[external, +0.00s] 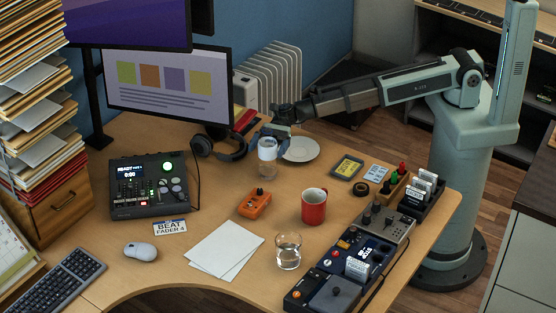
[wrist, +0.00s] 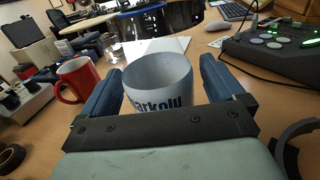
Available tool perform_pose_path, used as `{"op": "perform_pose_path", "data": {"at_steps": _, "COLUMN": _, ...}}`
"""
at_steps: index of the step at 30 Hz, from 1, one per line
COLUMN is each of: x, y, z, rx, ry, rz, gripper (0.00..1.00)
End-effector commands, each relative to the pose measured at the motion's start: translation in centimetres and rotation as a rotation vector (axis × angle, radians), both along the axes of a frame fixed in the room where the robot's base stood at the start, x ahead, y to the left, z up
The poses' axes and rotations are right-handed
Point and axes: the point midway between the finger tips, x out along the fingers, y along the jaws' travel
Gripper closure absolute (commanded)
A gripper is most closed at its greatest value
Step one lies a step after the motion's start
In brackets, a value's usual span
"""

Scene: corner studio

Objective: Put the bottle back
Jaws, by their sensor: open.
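A whitish, round-walled vessel with dark lettering (wrist: 158,88) stands between my gripper's fingers in the wrist view; it looks open-topped, and I cannot tell for sure that it is the bottle. In the external view, a pale vessel (external: 267,150) with a greyer lower part is upright on the desk, below my gripper (external: 270,136). My gripper is open, with one blue finger on each side of the vessel in the wrist view (wrist: 160,72). I cannot tell whether the fingers touch it. Its base is hidden in the wrist view.
A white plate (external: 301,149) lies just right of my gripper, headphones (external: 220,146) to the left. An orange box (external: 255,203), red mug (external: 314,206) and water glass (external: 288,251) stand nearer the front. A black tray (external: 347,167) lies right. The monitor (external: 170,85) rises behind left.

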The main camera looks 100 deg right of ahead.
Motion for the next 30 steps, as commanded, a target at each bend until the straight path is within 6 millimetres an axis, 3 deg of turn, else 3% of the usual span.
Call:
{"op": "perform_pose_path", "data": {"at_steps": 9, "x": -3.2, "y": -5.3, "z": 0.1, "rx": -0.001, "ry": 0.0, "rz": -0.003, "gripper": 0.05}}
{"op": "perform_pose_path", "data": {"at_steps": 15, "x": -4.6, "y": -7.8, "z": 0.0, "rx": 0.0, "ry": 0.0, "rz": -0.001, "gripper": 0.05}}
{"op": "perform_pose_path", "data": {"at_steps": 21, "x": -5.3, "y": -9.0, "z": 0.0, "rx": 0.0, "ry": 0.0, "rz": 0.0, "gripper": 0.05}}
{"op": "perform_pose_path", "data": {"at_steps": 30, "x": -5.4, "y": -9.3, "z": 0.0, "rx": 0.0, "ry": 0.0, "rz": 0.001, "gripper": 0.05}}
